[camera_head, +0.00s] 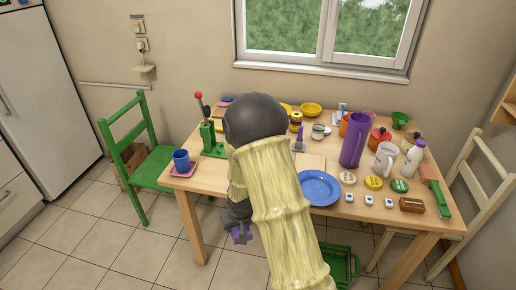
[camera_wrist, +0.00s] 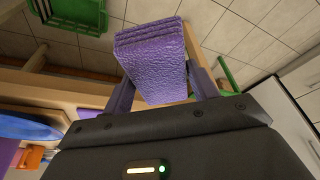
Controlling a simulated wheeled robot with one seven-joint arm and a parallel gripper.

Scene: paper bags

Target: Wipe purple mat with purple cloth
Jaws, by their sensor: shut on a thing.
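The purple cloth (camera_wrist: 152,55) is a thick, folded, textured bundle in the wrist view. My gripper (camera_wrist: 162,85) is shut on it, with one finger on each side. In the head view my gripper (camera_head: 240,234) hangs low in front of the table's near edge, and a bit of the purple cloth shows there, away from the table top. My arm hides much of the left middle of the table.
A blue plate (camera_head: 319,187) lies near the front edge. A purple pitcher (camera_head: 354,142) and several containers crowd the right side. A green press (camera_head: 211,138) and blue cup (camera_head: 181,160) stand left. A green chair (camera_head: 140,160) and green crate (camera_head: 341,262) are nearby.

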